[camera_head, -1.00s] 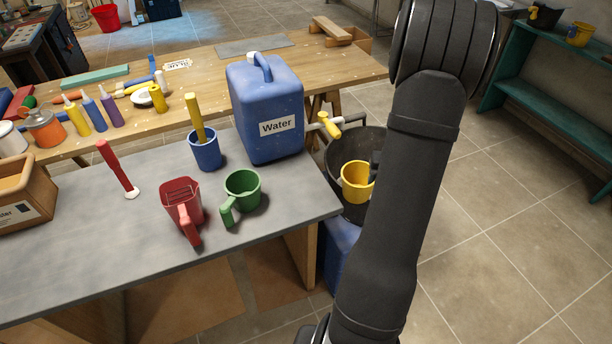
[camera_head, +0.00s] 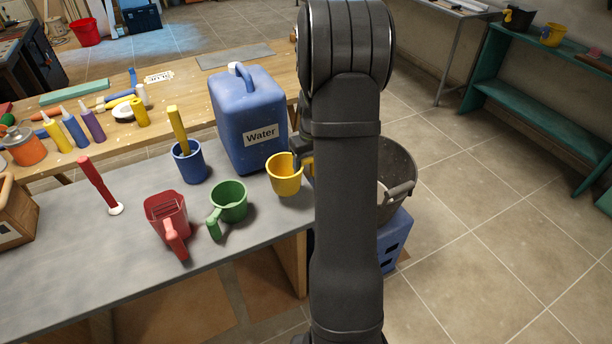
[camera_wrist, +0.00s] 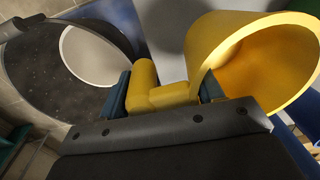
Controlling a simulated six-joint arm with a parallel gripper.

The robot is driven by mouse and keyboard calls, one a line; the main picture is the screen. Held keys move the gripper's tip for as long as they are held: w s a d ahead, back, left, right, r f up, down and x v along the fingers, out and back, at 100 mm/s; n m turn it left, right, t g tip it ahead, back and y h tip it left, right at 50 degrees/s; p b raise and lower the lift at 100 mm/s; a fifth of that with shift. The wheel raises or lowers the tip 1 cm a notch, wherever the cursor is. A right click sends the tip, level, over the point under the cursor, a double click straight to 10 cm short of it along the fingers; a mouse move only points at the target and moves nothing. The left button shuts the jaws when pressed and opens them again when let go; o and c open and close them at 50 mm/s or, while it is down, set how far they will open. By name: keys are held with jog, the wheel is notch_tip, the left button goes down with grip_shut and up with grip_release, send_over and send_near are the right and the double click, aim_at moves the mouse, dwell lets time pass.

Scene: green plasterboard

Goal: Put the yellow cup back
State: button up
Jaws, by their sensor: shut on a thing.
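The yellow cup (camera_head: 284,176) is at the right end of the grey table, just right of the green cup and in front of the blue water container. I cannot tell whether it touches the tabletop. My gripper (camera_head: 303,158) is partly hidden behind my arm in the head view. In the wrist view the yellow cup (camera_wrist: 225,45) is large at the right. My gripper (camera_wrist: 160,92) is shut on the cup's yellow handle, with one dark finger on each side.
The green cup (camera_head: 229,202), red cup (camera_head: 166,213) and blue cup (camera_head: 188,162) stand on the grey table (camera_head: 120,262). The blue water container (camera_head: 249,115) stands behind. A dark bucket (camera_head: 398,168) stands right of the table, partly behind my arm.

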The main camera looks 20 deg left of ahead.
jog(key=shift+a+f, duration=0.4)
jog(key=shift+f, duration=1.85)
jog(key=o, duration=1)
jog(key=shift+f, duration=0.15)
jog(key=shift+o, duration=0.2)
jog(key=r, duration=1.2)
jog(key=shift+w+d+r, duration=0.2)
jog(key=shift+w+d, duration=0.05)
jog(key=shift+f, duration=0.1)
